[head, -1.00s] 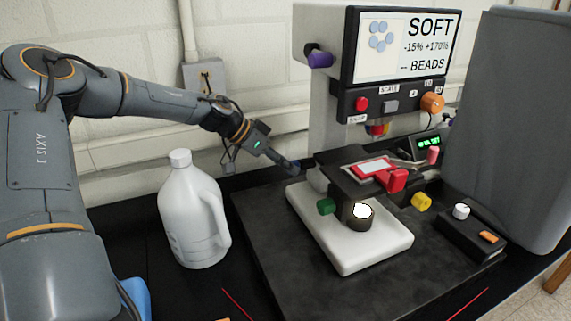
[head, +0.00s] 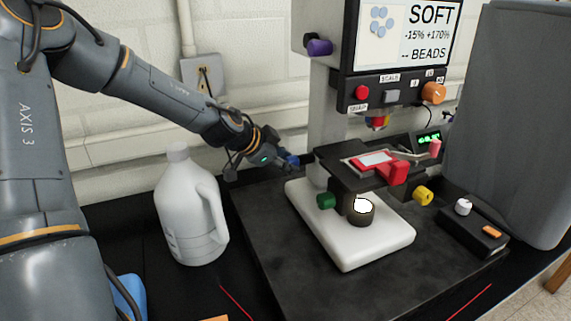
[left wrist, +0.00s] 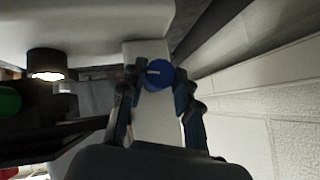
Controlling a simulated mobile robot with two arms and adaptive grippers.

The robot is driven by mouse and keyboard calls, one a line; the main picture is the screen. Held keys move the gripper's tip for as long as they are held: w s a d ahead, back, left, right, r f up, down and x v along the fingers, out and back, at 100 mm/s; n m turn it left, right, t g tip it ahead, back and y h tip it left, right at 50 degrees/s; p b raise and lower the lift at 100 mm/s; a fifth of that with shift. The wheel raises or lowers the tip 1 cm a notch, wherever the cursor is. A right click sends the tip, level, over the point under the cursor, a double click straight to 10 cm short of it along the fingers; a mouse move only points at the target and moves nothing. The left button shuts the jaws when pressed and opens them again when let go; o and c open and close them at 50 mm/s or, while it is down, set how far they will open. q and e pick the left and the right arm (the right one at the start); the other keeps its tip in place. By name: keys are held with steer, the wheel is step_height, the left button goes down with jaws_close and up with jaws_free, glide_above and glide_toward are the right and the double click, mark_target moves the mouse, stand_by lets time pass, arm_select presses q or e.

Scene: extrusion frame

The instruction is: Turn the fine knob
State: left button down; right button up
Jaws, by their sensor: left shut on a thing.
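A round blue knob (left wrist: 157,75) with a pale mark on its face sits between the fingers of my left gripper (left wrist: 160,92) in the left wrist view. In the head view the blue knob (head: 292,159) shows at the tip of my left gripper (head: 286,163), at the back left of the microscope. The left gripper is shut on this knob; its fingers partly hide the sides. No label naming it as the fine knob is readable. The microscope (head: 327,126) carries a screen (head: 405,32) reading SOFT, -15% +170%, -- BEADS. My right gripper is not in view.
A white jug (head: 186,215) stands close below my left arm. The stage (head: 335,160) holds a red-framed slide (head: 374,160). Green (head: 326,201), yellow (head: 423,196), orange (head: 433,93) and purple (head: 319,47) knobs are on the microscope. A grey cover (head: 515,120) stands at right.

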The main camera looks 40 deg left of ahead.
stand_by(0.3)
arm_select(q)
steer(key=c, duration=1)
jaws_free()
steer(key=v, duration=1.2)
steer(key=shift+s+d, duration=0.1)
